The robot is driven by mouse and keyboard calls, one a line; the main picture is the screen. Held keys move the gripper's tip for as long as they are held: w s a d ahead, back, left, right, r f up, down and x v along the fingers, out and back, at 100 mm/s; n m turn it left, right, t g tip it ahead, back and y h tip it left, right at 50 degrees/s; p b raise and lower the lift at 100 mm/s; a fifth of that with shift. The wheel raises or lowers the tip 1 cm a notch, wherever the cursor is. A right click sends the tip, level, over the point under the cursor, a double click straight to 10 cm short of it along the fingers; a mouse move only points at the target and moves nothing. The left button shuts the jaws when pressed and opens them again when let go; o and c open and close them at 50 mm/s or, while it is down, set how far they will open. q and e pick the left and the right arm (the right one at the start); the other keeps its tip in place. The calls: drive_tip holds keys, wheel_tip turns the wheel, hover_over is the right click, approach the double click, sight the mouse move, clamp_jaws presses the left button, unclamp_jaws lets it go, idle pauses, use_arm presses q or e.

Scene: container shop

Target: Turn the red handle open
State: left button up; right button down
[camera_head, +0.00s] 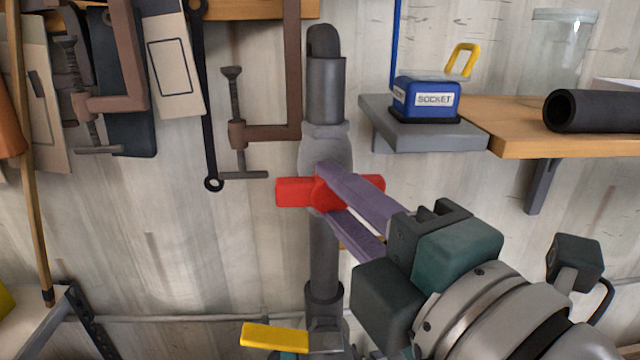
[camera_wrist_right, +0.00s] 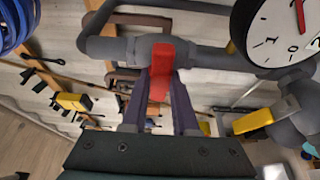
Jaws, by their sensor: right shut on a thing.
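The red handle (camera_head: 294,192) lies roughly level across the upright grey pipe (camera_head: 323,260) in the head view, sticking out on both sides of it. My right gripper (camera_head: 334,197) comes from the lower right, with one purple finger over the handle's middle and the other below it. It is shut on the handle and hides part of its middle and right half. In the right wrist view the red handle (camera_wrist_right: 161,60) sits between the two fingers (camera_wrist_right: 160,88). My left gripper is not in view.
A yellow handle (camera_head: 274,337) sits lower on the pipework. Clamps (camera_head: 240,130) hang left of the pipe. At right, a shelf (camera_head: 425,135) holds a blue socket box (camera_head: 427,98), beside a wooden shelf with a black tube (camera_head: 590,110). A round gauge (camera_wrist_right: 282,32) shows in the wrist view.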

drive_tip(key=m+b, duration=0.1)
drive_tip(key=b, duration=0.1)
drive_tip(key=m+t+b, duration=0.1)
drive_tip(key=m+b, duration=0.1)
drive_tip(key=shift+f+t, duration=0.3)
drive_tip(key=shift+f, duration=0.05)
drive_tip(key=shift+r+m+t+b, duration=0.1)
drive_tip(key=shift+m+t+b, duration=0.5)
drive_tip(key=shift+m+b, duration=1.2)
drive_tip(key=shift+m+p, duration=0.35)
drive_tip(key=shift+m, duration=0.05)
drive_tip(key=shift+r, duration=0.1)
drive_tip(key=c, duration=0.7)
unclamp_jaws()
